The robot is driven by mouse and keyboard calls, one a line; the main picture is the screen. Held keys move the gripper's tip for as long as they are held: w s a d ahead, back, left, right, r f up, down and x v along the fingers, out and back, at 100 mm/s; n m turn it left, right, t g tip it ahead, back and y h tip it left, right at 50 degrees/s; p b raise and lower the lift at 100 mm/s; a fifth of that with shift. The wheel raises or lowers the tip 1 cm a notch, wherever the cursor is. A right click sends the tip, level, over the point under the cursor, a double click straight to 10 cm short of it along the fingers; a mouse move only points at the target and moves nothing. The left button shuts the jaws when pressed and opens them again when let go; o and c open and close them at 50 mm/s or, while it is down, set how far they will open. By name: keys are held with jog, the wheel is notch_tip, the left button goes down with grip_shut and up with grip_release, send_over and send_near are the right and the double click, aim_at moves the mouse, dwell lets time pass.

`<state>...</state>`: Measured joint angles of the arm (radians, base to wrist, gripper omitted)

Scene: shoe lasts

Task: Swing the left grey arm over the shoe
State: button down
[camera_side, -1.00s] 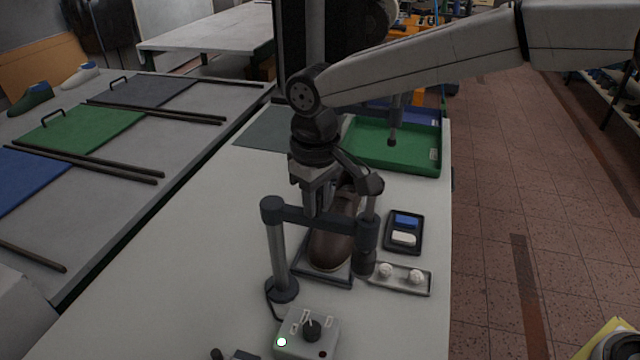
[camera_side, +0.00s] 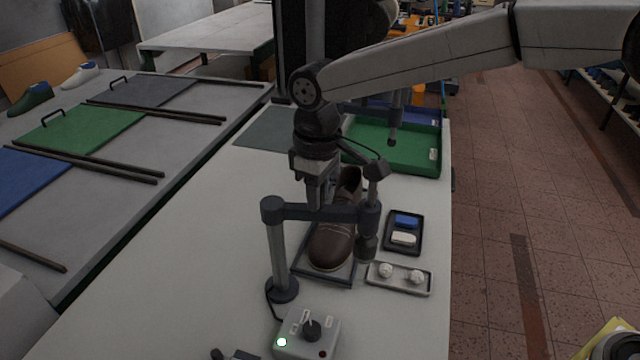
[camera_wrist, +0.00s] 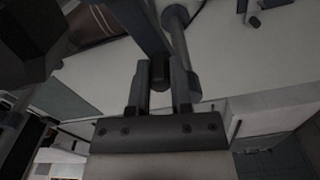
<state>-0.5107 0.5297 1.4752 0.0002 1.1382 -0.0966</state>
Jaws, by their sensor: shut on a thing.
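A brown shoe (camera_side: 330,246) sits on a dark flat stand on the white table; part of it also shows at the upper left of the wrist view (camera_wrist: 95,24). The grey arm (camera_side: 300,212) runs level from the top of an upright post (camera_side: 278,250) left of the shoe. Its outer end, with a hanging dark cylinder (camera_side: 367,240), crosses in front of and above the shoe in the side view. My gripper (camera_side: 321,200) points down at the arm's middle. In the wrist view its fingers (camera_wrist: 161,88) are shut on a short dark knob (camera_wrist: 160,70) of the arm.
A control box (camera_side: 307,335) with a knob and lit lamp stands in front of the post. A tray with two white balls (camera_side: 400,279), a small tray with blue and white blocks (camera_side: 405,232) and a green bin (camera_side: 410,160) lie right and behind.

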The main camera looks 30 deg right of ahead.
jog(key=w+n, duration=0.6)
jog(key=n, duration=0.4)
jog(key=shift+w+d, duration=0.3)
jog(key=shift+d, duration=0.05)
jog(key=shift+r, duration=0.1)
jog(key=c, duration=0.5)
grip_release()
jog(key=shift+c, duration=0.2)
notch_tip(320, 180, up, 8)
